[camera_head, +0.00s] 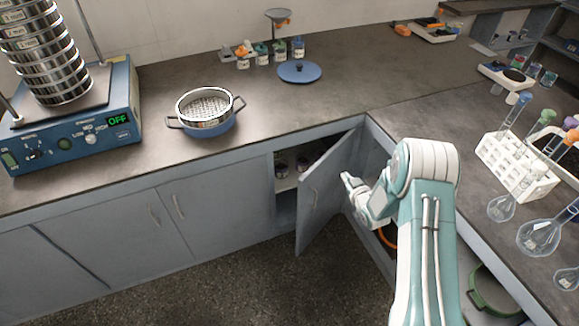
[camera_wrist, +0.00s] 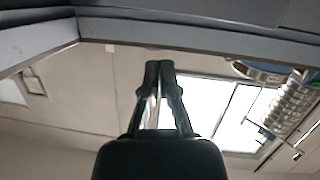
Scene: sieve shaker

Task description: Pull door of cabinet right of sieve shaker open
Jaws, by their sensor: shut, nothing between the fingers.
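The sieve shaker (camera_head: 75,120) has a blue base, a tall stack of sieves and a display reading OFF. Its sieve stack (camera_wrist: 285,105) also shows in the wrist view. To its right, below the counter corner, the cabinet door (camera_head: 328,185) stands well open, swung out into the room with its free edge toward the lower left. Dark jars (camera_head: 291,166) show on a shelf inside. My gripper (camera_head: 347,181) is just right of the door; I cannot tell whether it touches it. In the wrist view, the fingers (camera_wrist: 160,68) are together and empty.
Two closed cabinet doors (camera_head: 165,215) are at the left. A sieve pan (camera_head: 206,112) and blue lid (camera_head: 299,72) lie on the counter. A tube rack (camera_head: 515,165) and flasks (camera_head: 540,233) stand on the right counter. The floor (camera_head: 250,285) before the cabinets is clear.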

